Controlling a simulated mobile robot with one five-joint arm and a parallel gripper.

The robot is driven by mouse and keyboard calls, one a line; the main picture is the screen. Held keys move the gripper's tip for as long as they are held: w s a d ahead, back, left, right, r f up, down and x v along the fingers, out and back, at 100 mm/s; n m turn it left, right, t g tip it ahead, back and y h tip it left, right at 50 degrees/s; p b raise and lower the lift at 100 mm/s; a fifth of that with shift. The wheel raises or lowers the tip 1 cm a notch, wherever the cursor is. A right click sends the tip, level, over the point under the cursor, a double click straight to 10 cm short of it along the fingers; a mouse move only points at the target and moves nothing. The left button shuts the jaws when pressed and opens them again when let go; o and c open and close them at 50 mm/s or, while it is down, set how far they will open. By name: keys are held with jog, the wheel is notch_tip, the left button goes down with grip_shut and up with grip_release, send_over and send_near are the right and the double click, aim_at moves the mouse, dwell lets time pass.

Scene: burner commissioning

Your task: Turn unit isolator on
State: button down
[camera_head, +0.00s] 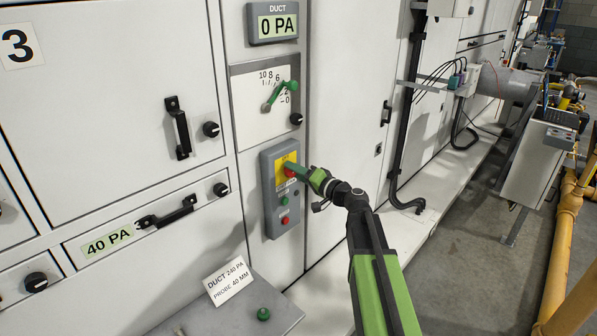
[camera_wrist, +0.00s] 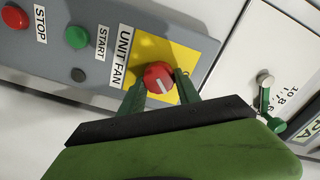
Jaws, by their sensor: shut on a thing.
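The unit isolator is a red rotary knob (camera_wrist: 158,77) with a white pointer line, on a yellow plate (camera_wrist: 190,52). It sits on a grey control box (camera_head: 269,213) on the white cabinet front. My gripper (camera_wrist: 160,88) is shut on the red knob, with one green finger on each side of it. In the head view my gripper (camera_head: 297,171) reaches the box from the right and partly hides the knob and plate. A "UNIT FAN" label (camera_wrist: 122,57) is beside the plate.
On the same box are a green START button (camera_wrist: 78,37) and a red STOP button (camera_wrist: 15,17). A dial with a green lever (camera_head: 281,96) is above. A grey shelf (camera_head: 285,314) with a card (camera_head: 230,281) juts out below.

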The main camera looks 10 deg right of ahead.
jog(key=m, duration=0.8)
jog(key=shift+w+a+f+m, duration=0.1)
jog(key=shift+f+m, duration=0.05)
jog(key=shift+m, duration=0.25)
dwell(0.4)
jog(key=c, duration=0.9)
grip_release()
jog(key=shift+o, duration=0.2)
jog(key=v, duration=1.7)
jog(key=shift+s+d, duration=0.2)
